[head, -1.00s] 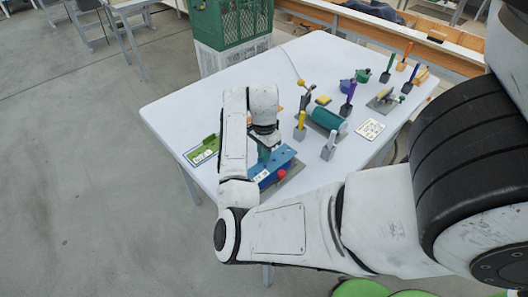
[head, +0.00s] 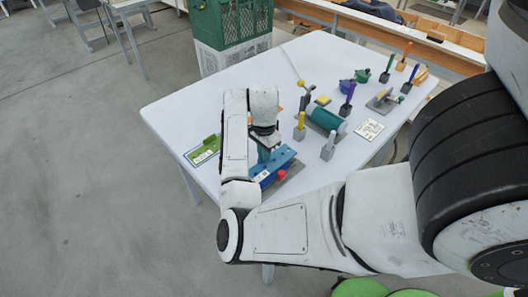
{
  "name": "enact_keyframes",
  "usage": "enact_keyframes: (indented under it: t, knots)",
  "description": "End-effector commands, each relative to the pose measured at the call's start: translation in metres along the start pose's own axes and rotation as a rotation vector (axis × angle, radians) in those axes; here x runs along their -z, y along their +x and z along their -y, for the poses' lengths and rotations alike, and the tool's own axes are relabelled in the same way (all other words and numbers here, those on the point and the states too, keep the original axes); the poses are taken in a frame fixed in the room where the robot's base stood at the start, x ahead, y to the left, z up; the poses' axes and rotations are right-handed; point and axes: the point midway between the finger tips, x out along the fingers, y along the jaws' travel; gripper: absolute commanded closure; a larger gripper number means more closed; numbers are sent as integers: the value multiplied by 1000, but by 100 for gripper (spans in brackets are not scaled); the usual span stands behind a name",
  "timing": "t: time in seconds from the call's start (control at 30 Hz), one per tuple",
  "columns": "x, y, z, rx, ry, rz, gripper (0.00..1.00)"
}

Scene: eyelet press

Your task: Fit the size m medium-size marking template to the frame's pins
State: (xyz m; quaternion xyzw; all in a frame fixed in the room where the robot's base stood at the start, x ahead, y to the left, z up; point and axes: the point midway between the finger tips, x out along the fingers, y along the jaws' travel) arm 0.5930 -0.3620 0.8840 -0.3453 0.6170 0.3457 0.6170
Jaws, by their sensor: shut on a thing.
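My gripper (head: 264,150) is at the front of the white table, pointing down, and mostly hidden behind my own arm. It is shut on a blue piece (head: 277,163) that I take for the marking template. The blue piece is at a grey base with a red knob (head: 282,175), which looks like the frame. The frame's pins are hidden, and I cannot tell whether the piece is seated or just above. A size letter cannot be read.
A teal roller (head: 326,120), several upright tools with coloured handles, and a small white card (head: 369,129) stand or lie to the right. A yellow block (head: 322,100) is behind. The table's left and back left (head: 190,105) are clear. A green crate (head: 230,22) stands beyond the table.

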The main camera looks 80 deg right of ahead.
Motion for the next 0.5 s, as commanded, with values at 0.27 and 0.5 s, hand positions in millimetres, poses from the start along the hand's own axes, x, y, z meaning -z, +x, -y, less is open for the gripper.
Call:
enact_keyframes:
  t: [0.27, 0.5]
  knots:
    - [0, 4, 0, -1, 0, 0, 100]
    - [0, 8, 0, -1, 0, 0, 100]
